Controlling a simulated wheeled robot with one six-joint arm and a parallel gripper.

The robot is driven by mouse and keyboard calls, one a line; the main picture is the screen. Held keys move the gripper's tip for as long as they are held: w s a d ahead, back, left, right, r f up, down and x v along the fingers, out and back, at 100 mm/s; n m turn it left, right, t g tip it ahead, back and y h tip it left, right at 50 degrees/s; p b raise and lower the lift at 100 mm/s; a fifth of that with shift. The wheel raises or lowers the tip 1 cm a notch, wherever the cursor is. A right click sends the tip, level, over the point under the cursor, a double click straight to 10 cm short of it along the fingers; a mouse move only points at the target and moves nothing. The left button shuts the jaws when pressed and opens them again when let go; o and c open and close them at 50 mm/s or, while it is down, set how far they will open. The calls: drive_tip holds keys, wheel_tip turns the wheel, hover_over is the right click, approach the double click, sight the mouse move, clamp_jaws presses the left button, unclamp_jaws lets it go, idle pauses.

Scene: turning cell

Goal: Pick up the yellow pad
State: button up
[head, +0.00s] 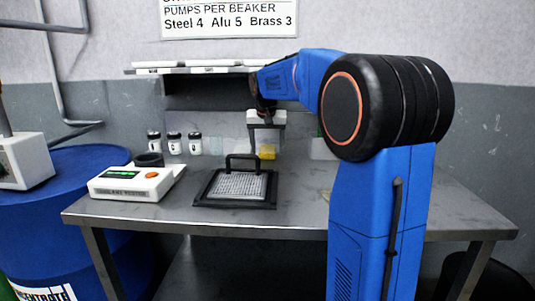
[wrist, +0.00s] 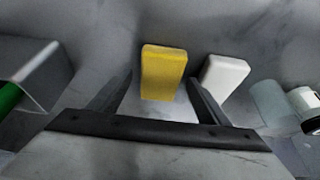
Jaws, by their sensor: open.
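The yellow pad (wrist: 163,72) stands upright on the grey bench in the wrist view, between and just beyond the tips of my gripper (wrist: 158,88). My gripper is open, one finger to each side of the pad, and holds nothing. A white pad (wrist: 224,74) stands to the right of the yellow one, just outside the right finger. I cannot tell whether the fingers touch either pad.
A black-framed tray with a handle (head: 235,190) and a white scale (head: 137,182) are on the bench (head: 320,222). Several lidded jars (head: 174,143) stand at the back left. A shelf (head: 200,68) overhangs the bench. A metal holder with something green (wrist: 28,85) is at left in the wrist view.

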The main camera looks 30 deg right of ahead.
drive_tip(key=shift+f, duration=0.25)
idle(0.4)
drive_tip(key=c, duration=1.1)
drive_tip(key=shift+c, duration=0.2)
drive_tip(key=shift+r, duration=1.1)
drive_tip(key=shift+s+a+f+t+h, duration=0.1)
drive_tip(key=shift+s+a+t+h, duration=0.15)
drive_tip(key=shift+t+h, duration=0.3)
drive_tip(key=shift+s+a+f+t+h, duration=0.1)
drive_tip(key=shift+s+t+h, duration=0.2)
drive_tip(key=shift+t, duration=0.45)
drive_tip(key=shift+r, duration=0.35)
wheel_tip(320, 180, up, 10)
drive_tip(key=s+a, duration=0.2)
drive_tip(key=s, duration=0.1)
drive_tip(key=s+a+r+g+y, duration=0.1)
drive_tip(key=s+a, duration=0.4)
drive_tip(key=s, duration=0.3)
drive_tip(key=s+a+r+g+y, duration=0.1)
drive_tip(key=s+a, duration=0.5)
drive_tip(key=s, duration=0.3)
drive_tip(key=shift+a+g, duration=0.25)
drive_tip(key=shift+g, duration=0.15)
